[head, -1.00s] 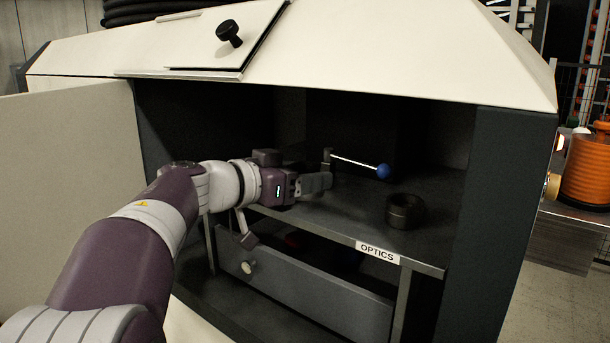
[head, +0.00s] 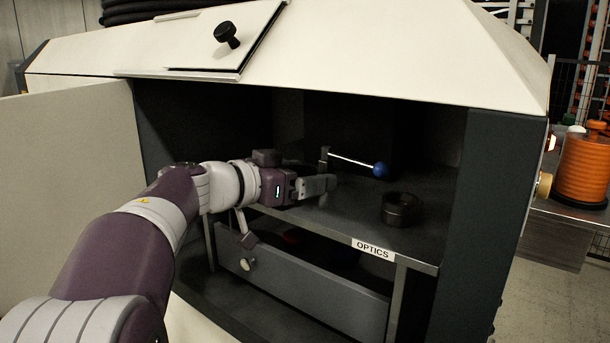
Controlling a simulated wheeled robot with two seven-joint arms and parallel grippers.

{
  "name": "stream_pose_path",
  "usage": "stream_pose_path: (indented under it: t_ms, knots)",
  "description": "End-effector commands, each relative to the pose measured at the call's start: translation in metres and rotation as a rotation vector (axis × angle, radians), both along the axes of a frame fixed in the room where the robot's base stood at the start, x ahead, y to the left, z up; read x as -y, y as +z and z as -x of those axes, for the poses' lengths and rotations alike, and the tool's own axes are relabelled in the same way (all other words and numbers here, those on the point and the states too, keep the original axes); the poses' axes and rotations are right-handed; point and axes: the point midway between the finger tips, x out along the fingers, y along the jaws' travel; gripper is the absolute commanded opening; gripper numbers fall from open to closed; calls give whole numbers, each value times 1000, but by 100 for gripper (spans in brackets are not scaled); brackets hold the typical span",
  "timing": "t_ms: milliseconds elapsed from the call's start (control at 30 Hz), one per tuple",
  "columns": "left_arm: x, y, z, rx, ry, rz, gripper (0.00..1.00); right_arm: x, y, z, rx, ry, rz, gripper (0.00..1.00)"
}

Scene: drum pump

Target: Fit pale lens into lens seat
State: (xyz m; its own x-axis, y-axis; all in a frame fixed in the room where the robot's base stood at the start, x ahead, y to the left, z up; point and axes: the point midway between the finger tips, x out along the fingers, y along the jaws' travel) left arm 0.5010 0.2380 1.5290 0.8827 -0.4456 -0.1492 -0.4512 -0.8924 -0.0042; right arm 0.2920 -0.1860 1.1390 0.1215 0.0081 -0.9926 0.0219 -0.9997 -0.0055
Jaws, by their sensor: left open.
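My left gripper (head: 322,184) reaches into the dark cabinet compartment, just above the shelf. It is open, and I see nothing between its fingers. It is close to the upright base of a lever (head: 352,160) with a blue ball end (head: 381,170); I cannot tell whether they touch. A dark round ring (head: 401,208), which looks like the lens seat, stands on the shelf to the right of the gripper, apart from it. I cannot make out a pale lens anywhere. My right gripper is not in view.
The shelf (head: 335,224) carries an OPTICS label (head: 373,249) on its front edge. A grey drawer front (head: 300,295) is below it. The open door (head: 65,180) is at left, the cabinet's dark post (head: 485,200) at right. An orange coil (head: 582,168) stands outside.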

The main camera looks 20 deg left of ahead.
Motion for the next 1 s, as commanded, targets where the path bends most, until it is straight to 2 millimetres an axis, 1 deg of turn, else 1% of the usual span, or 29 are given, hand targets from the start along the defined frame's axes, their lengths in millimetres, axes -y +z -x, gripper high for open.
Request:
stream_pose_path:
  t_ms: [33,367,467,567,900,1000]
  knots:
    - [-2,-7,-2,-14,5,3,90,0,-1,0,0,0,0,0]
    - [-2,-2,0,-5,4,1,90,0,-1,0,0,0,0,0]
    - [-6,-1,7,-3,4,1,90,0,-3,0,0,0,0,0]
    - [-14,0,22,-2,8,1,90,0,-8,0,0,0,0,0]
    - [-51,9,89,-8,10,2,90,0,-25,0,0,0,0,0]
    - [-58,11,101,-10,7,4,90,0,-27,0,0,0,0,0]
